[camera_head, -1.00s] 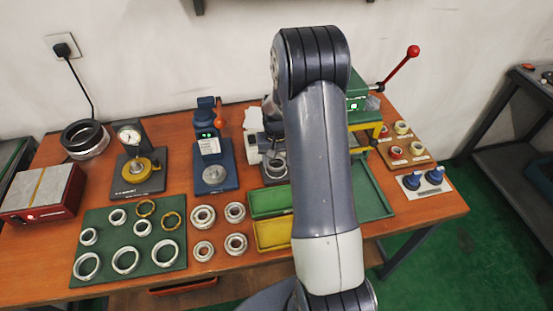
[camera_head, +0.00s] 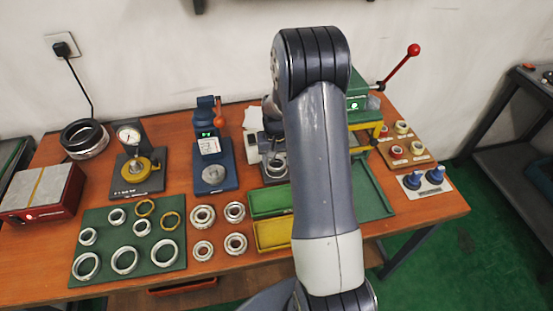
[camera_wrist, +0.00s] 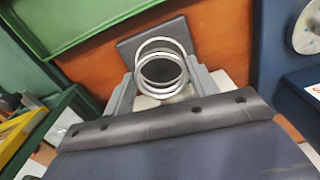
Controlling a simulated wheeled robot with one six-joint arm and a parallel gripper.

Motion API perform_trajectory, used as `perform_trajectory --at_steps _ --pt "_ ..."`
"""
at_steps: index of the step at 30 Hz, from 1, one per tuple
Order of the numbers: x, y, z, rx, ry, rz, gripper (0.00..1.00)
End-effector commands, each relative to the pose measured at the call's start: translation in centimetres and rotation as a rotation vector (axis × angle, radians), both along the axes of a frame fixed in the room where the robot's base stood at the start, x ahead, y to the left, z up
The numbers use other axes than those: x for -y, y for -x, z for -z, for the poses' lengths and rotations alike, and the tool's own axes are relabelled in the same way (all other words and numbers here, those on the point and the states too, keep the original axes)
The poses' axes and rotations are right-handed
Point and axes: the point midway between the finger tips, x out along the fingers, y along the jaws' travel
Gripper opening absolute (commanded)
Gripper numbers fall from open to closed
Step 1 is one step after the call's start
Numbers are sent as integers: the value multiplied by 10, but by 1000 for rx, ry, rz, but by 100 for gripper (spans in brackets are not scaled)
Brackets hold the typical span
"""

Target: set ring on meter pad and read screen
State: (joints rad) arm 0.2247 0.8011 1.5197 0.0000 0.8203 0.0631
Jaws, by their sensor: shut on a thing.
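In the wrist view, my gripper (camera_wrist: 163,80) is shut on a shiny metal ring (camera_wrist: 141,70), with one finger on each side of it. The ring is over a dark square base (camera_wrist: 185,30). I cannot tell whether it touches the pad, as ring and fingers cover it. In the head view, a grey meter (camera_head: 251,145) with a dark base stands right of the blue device, partly hidden by my arm. My gripper is mostly hidden there. No reading on the meter's screen can be made out.
A blue device (camera_head: 213,178) with a green display stands left of the meter. A green mat (camera_head: 105,235) carries several rings, and several bearings lie beside it. Green (camera_head: 268,203) and yellow (camera_head: 270,236) trays are in front. A green press (camera_head: 358,84) with a red-knobbed lever stands right.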

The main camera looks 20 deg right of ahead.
Motion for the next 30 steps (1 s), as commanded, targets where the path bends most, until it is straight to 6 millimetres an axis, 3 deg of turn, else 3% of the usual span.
perform_trajectory --at_steps 30 --pt "0 0 12 0 0 0 33"
